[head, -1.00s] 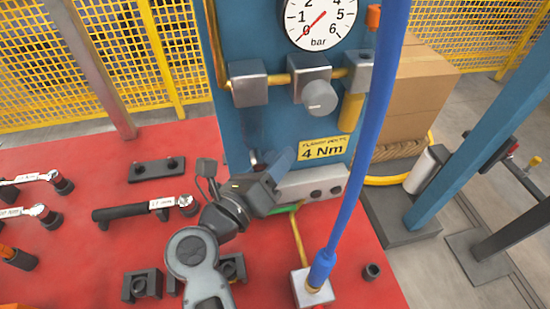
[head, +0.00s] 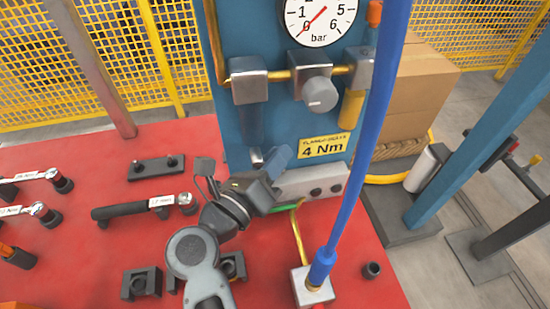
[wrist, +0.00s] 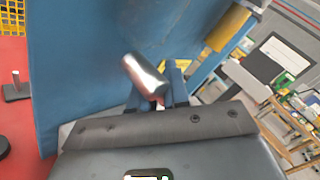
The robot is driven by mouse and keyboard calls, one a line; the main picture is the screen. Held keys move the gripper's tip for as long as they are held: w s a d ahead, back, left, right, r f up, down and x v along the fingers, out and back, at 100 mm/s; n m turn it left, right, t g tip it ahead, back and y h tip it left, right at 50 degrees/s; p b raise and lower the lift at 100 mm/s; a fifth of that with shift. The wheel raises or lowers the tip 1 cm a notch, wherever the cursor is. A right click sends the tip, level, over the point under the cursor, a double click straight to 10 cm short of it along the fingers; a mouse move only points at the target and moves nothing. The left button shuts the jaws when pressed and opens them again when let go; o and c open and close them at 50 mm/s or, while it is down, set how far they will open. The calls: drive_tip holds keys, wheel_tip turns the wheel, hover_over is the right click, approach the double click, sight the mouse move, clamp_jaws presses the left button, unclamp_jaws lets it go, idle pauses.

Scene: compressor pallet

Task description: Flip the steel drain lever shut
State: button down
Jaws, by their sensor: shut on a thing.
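The steel drain lever (wrist: 146,76) is a short shiny cylinder in the middle of the wrist view, tilted, with its lower end between my fingers. In the head view only a small bright part of the lever (head: 256,156) shows, below a dark translucent bowl (head: 252,124) on the blue panel. My gripper (head: 270,168) is at the foot of the panel. In the wrist view my gripper's (wrist: 157,98) blue-grey fingers stand on both sides of the lever and are shut on it. The lever's pivot is hidden.
A blue hose (head: 362,145) hangs right of my gripper. A grey block (head: 310,181) sits close beside it. Torque wrenches (head: 135,206) lie on the red table at left.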

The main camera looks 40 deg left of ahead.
drive_tip(key=shift+r+n+t+y+b, duration=0.35)
drive_tip(key=shift+n+t+y+b, duration=0.35)
drive_tip(key=shift+n+b, duration=0.55)
drive_tip(key=shift+r+n+t+y+b, duration=0.5)
drive_tip(key=shift+n+t+b, duration=0.35)
drive_tip(key=shift+n+b, duration=0.35)
drive_tip(key=shift+r+n+t+y+b, duration=0.25)
drive_tip(key=shift+n+t+y+b, duration=0.5)
drive_tip(key=shift+n+b, duration=0.5)
drive_tip(key=c, duration=1.2)
unclamp_jaws()
drive_tip(key=shift+r, duration=0.1)
drive_tip(key=b+v, duration=0.1)
drive_tip(key=v, duration=0.6)
drive_tip(key=shift+s+f, duration=0.2)
drive_tip(key=shift+s, duration=0.1)
